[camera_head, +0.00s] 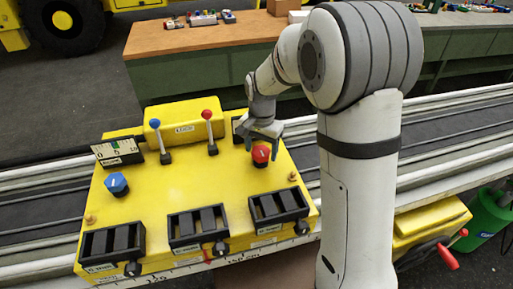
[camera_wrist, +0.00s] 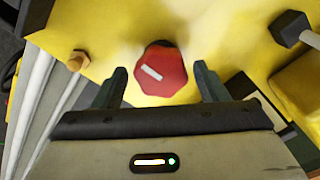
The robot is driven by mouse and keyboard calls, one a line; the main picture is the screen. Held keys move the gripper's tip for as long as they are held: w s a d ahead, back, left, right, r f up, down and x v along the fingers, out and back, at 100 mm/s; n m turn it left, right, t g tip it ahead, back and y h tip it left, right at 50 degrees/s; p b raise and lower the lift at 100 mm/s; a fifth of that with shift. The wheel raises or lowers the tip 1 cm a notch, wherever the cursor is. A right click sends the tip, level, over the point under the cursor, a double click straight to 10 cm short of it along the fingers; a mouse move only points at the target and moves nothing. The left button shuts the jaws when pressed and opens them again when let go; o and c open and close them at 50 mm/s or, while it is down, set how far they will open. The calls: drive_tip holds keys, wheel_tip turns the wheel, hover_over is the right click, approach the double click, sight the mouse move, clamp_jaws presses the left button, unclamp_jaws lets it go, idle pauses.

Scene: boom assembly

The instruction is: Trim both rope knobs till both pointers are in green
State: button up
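A yellow console (camera_head: 190,192) carries two rope knobs. The blue knob (camera_head: 116,184) is at its left, with a white mark on top. The red knob (camera_head: 261,154) is at its right; its white mark shows in the wrist view (camera_wrist: 160,75). A gauge with a green part (camera_head: 118,152) stands behind the blue knob; its pointer is too small to read. A second gauge (camera_head: 240,124) at the back right is mostly hidden by my arm. My gripper (camera_head: 264,137) is open above the red knob. In the wrist view its fingers (camera_wrist: 160,87) stand apart on either side of the knob.
A blue-topped lever (camera_head: 156,125) and a red-topped lever (camera_head: 208,116) stand upright between the gauges. Several black slotted boxes (camera_head: 198,227) line the console's front. A wooden bench (camera_head: 190,38) is behind. The console top between the knobs is clear.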

sight(261, 151)
drive_tip(key=c, duration=0.8)
drive_tip(key=shift+n+b, duration=0.55)
drive_tip(key=shift+n, duration=1.45)
drive_tip(key=o, duration=1)
drive_tip(key=shift+r, duration=0.15)
wheel_tip(261, 151, up, 8)
drive_tip(key=shift+f+b, duration=0.2)
drive_tip(key=shift+b, duration=0.1)
